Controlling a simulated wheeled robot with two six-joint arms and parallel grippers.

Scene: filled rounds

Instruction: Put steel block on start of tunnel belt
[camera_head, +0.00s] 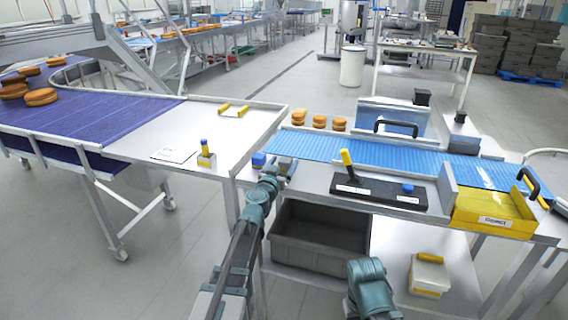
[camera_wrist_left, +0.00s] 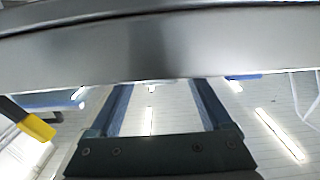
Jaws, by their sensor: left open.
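The tunnel belt (camera_head: 317,146) is the blue belt across the right table. A metal hood (camera_head: 392,112) with a black handle stands beside its middle. My left gripper (camera_head: 275,163) is open at the belt's left end, close to the table edge; its blue fingers are spread in the left wrist view (camera_wrist_left: 165,105), with nothing seen between them. I cannot tell which piece is the steel block. My right gripper is not in view.
A yellow reject bin (camera_head: 494,222) stands at the belt's right end. Brown rounds (camera_head: 320,122) sit behind the belt. A grey crate (camera_head: 318,243) is on the shelf below. The left table (camera_head: 190,118) has free room. A grey metal edge (camera_wrist_left: 160,45) crosses the wrist view.

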